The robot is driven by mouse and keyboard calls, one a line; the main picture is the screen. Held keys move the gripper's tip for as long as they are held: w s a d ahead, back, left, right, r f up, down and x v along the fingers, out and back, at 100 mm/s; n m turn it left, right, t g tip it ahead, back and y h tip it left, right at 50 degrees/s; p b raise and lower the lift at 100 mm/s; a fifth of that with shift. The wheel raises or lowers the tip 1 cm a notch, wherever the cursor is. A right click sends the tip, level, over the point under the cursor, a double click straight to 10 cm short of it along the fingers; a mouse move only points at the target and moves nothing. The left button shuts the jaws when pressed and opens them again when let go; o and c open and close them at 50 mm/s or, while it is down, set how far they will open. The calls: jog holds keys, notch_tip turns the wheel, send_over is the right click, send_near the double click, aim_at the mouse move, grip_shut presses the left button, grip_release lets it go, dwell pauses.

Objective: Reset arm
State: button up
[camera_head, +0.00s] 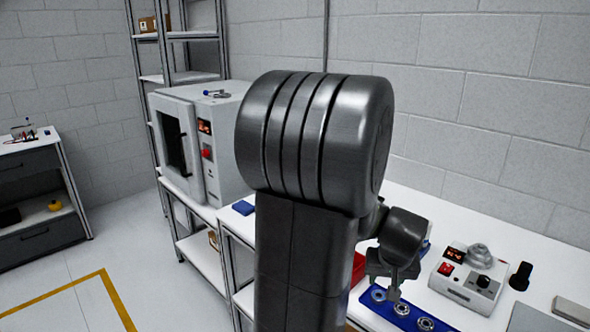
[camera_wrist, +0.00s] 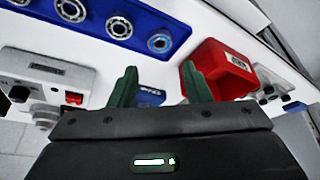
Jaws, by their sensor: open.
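My arm stands large in the middle of the head view and hides part of the bench. My gripper (camera_head: 394,290) is over the bench in the head view, near a blue tray (camera_head: 405,322) with several ring-shaped bearings. The blue tray (camera_wrist: 97,38) lies beyond the fingertips at the upper left of that view. I cannot tell the exact height of the fingers above the bench.
A red box (camera_wrist: 217,68) is close to the right finger in the wrist view. A white device with a red switch (camera_head: 466,279) stands right of my gripper. A white oven-like machine (camera_head: 197,140) stands at left. Floor at lower left (camera_head: 170,290) is clear.

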aim_at(380, 293)
jog(key=x, duration=0.9)
jog(key=shift+f, duration=0.25)
jog(key=shift+r, duration=0.15)
